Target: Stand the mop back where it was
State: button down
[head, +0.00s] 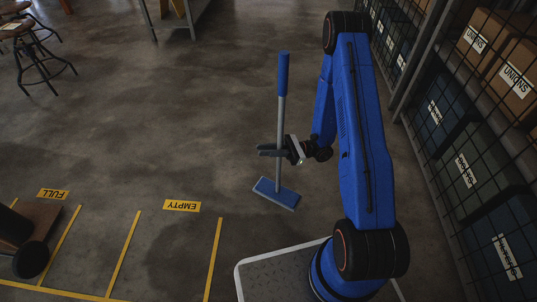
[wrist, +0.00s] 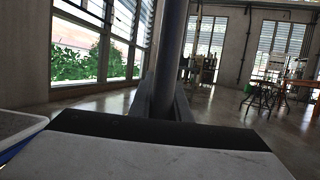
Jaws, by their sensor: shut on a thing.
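The mop (head: 281,120) has a grey pole, a blue upper grip and a flat blue head with a pale edge. It stands upright in the head view, with its blue head (head: 276,193) at floor level; I cannot tell whether it touches the floor. My gripper (head: 279,151) is shut around the pole, below its middle. In the wrist view the pole (wrist: 171,50) rises between the dark fingers (wrist: 166,100), and the mop's head is hidden.
Yellow floor lines mark bays at lower left, with labels EMPTY (head: 181,206) and FULL (head: 53,194). A dark wheeled thing (head: 30,250) stands by the FULL bay. Caged shelving (head: 470,150) with labelled boxes runs along the right. A stool (head: 40,55) stands at upper left. The middle floor is clear.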

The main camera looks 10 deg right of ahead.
notch_tip(320, 180, down, 7)
jog(key=s+n+g, duration=0.1)
jog(key=s, duration=0.1)
jog(key=shift+d+g, duration=0.2)
jog(key=shift+g, duration=0.2)
dwell(0.5)
jog(key=shift+s+f, duration=0.1)
jog(key=shift+f, duration=0.45)
dwell(0.7)
jog(key=c, duration=1.6)
grip_release()
jog(key=shift+d+f, duration=0.1)
jog(key=v, duration=1.7)
jog(key=shift+d, duration=0.15)
